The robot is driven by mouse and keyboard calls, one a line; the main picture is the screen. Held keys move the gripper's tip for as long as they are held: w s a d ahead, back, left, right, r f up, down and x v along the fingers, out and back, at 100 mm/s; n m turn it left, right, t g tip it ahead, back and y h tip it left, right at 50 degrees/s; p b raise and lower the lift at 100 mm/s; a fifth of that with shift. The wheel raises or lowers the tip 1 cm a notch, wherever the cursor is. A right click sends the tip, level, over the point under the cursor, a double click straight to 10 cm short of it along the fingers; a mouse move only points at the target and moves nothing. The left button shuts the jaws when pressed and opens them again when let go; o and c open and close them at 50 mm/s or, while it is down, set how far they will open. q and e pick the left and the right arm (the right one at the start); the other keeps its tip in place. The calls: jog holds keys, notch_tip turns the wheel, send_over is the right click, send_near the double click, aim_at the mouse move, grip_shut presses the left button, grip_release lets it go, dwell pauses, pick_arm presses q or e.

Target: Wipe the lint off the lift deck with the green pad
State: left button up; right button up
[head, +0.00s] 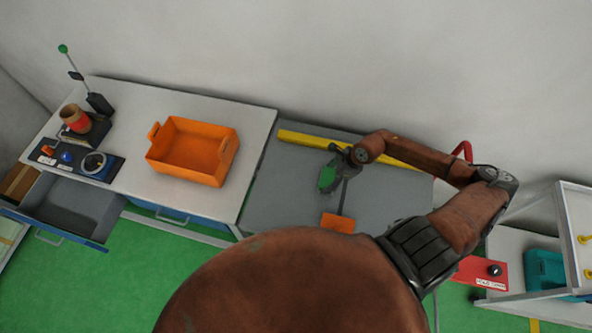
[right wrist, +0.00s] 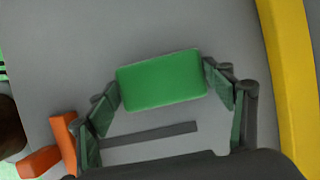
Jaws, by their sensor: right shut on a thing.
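The green pad (head: 327,177) is in my right gripper (head: 331,167), over the grey lift deck (head: 280,190). In the right wrist view, my right gripper (right wrist: 162,82) has a fingertip at each end of the pad (right wrist: 162,80), shut on it. The lift deck (right wrist: 60,70) lies beneath; I cannot tell whether the pad touches it. I can make out no lint on the bare deck in either view. My left gripper is not in view.
A yellow beam (head: 305,140) edges the deck's back. An orange crate (head: 190,150) stands on the bench at left. A red panel (head: 480,270) is at right.

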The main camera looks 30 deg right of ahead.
notch_tip(320, 180, up, 3)
jog(key=shift+f+p, duration=0.1)
jog(key=shift+p, duration=0.5)
jog(key=shift+w+a+r+p, duration=0.1)
jog(key=shift+r+p, duration=0.35)
jog(key=shift+r, duration=0.25)
jog(key=shift+r+p, duration=1.1)
jog(key=shift+r, duration=0.85)
